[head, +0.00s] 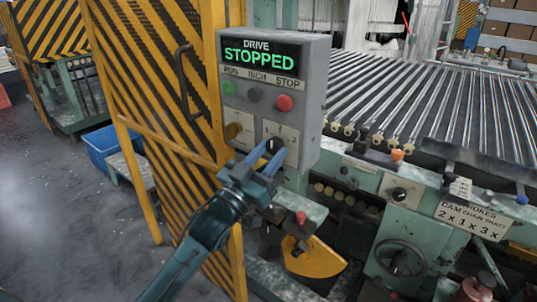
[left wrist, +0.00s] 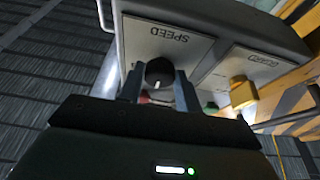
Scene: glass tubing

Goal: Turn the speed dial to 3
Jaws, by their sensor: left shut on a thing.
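The grey drive control box (head: 318,95) has a screen that reads "DRIVE STOPPED". The black speed dial (head: 273,145) sits on a white plate at its lower right. My left gripper (head: 261,158) is at this plate, its blue fingers on either side of the dial. In the left wrist view my left gripper (left wrist: 157,88) is shut on the dial (left wrist: 160,72), below the word "SPEED" on the plate (left wrist: 170,38). A white pointer mark shows on the dial. The plate's numbers are too small to read, so the setting is unclear. My right gripper is out of view.
A yellow guard knob (head: 233,131) is left of the dial. A green button (head: 228,88) and a red stop button (head: 284,102) are above. A striped yellow-black guard panel (head: 150,85) stands left. Machine rollers (head: 430,95) lie to the right.

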